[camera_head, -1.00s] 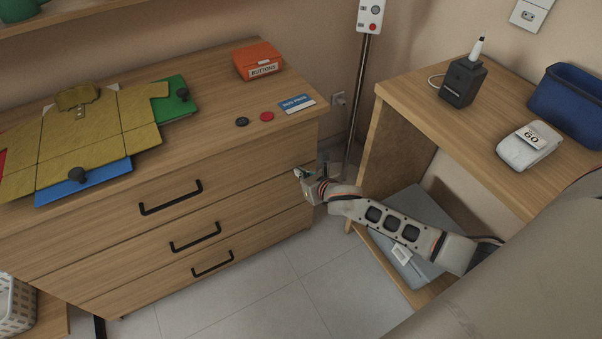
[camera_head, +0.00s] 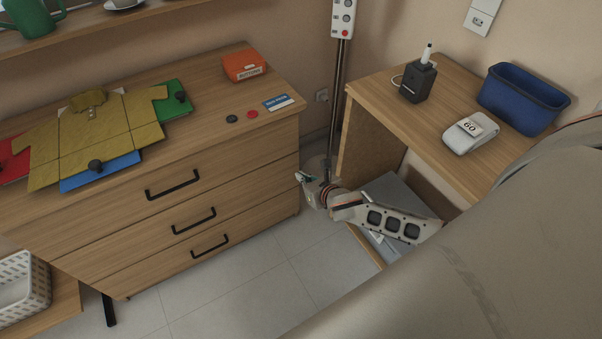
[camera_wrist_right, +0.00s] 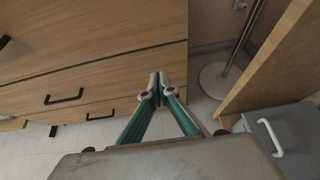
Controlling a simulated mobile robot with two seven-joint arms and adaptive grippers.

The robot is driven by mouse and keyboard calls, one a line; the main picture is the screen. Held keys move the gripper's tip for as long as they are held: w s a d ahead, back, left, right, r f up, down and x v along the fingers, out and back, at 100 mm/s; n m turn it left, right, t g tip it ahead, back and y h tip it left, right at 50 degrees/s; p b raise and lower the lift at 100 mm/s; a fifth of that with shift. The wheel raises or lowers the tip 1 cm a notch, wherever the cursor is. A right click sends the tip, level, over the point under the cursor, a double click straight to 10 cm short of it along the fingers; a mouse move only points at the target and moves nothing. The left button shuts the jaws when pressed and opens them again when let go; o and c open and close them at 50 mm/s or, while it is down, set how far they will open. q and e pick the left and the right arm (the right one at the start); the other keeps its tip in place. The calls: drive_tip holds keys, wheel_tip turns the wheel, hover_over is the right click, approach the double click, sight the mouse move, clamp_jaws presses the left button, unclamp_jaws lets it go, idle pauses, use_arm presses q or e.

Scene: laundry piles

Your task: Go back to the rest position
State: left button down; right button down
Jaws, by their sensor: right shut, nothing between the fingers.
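My right gripper (camera_head: 304,178) is in the gap between the wooden drawer chest (camera_head: 250,178) and the desk on the right. In the right wrist view its two teal fingers (camera_wrist_right: 158,82) meet at the tips, with nothing between them. It points toward the chest's front edge and the floor and seems to touch nothing. A large grey part of my arm fills the lower right of the head view. My left gripper is not in view.
On the chest lie a mustard shirt (camera_head: 98,130), an orange buttons box (camera_head: 243,65), two loose buttons and a blue card (camera_head: 278,102). A pole (camera_head: 337,100) stands in the gap; floor before the chest is clear.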

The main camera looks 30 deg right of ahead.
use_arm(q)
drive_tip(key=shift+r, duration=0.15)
use_arm(e)
drive_tip(key=shift+s, duration=0.35)
